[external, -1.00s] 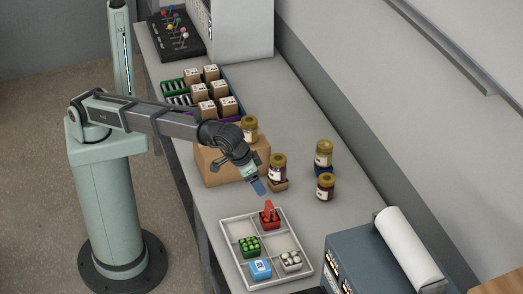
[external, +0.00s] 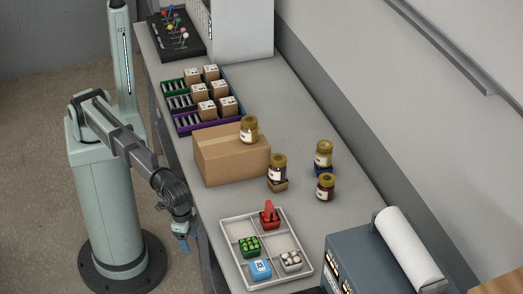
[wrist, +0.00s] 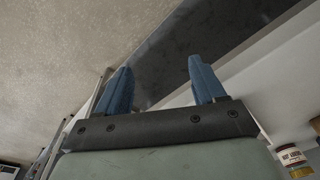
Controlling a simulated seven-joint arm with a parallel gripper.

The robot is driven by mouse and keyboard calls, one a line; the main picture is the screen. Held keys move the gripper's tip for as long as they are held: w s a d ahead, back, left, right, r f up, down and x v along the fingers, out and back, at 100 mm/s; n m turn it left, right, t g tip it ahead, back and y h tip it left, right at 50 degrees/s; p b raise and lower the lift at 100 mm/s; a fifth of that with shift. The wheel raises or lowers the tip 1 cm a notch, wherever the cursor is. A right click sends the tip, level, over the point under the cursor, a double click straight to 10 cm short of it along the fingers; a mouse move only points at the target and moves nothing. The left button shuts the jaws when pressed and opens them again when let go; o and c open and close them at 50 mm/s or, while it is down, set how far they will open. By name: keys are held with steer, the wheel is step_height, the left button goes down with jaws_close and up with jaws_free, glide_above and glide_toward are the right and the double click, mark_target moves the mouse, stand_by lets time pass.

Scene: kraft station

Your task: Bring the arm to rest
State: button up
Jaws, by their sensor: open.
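My gripper (external: 183,243) hangs beside the table's near edge, over the floor, pointing down. In the wrist view my gripper (wrist: 160,85) shows two blue fingers spread wide apart with nothing between them. My arm is folded in close to its base, clear of the table top. No object is in contact with the fingers.
A cardboard box (external: 230,163) with a jar (external: 249,129) on top stands on the table (external: 290,110). Other jars (external: 325,153) stand to its right. A divided white tray (external: 233,221) holds small coloured items. Purple and green racks (external: 180,125) hold small boxes. A blue-grey machine (external: 362,262) stands front right.

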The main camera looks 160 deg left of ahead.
steer(key=s+d+f+m+g, duration=0.1)
steer(key=s+d+f+m, duration=0.1)
steer(key=s+d+f, duration=0.65)
steer(key=s+d+f+m+g+h, duration=0.15)
steer(key=s+f, duration=0.35)
steer(key=f, duration=0.8)
steer(key=s+d+f+m+g, duration=0.1)
steer(key=s+d+f+m, duration=0.2)
steer(key=s+d+f, duration=0.6)
steer(key=s+d+f+m+g, duration=0.1)
steer(key=s+f, duration=0.4)
steer(key=s, duration=0.5)
steer(key=s+d+f+m+g, duration=0.1)
steer(key=s+d+f+m, duration=0.1)
steer(key=s+f, duration=0.3)
steer(key=s+d+f+m+g, duration=0.1)
steer(key=s+f, duration=0.5)
steer(key=s, duration=0.8)
steer(key=shift+s+d+m, duration=0.3)
steer(key=shift+d+m, duration=0.05)
steer(key=shift+d, duration=0.05)
steer(key=shift+g, duration=0.25)
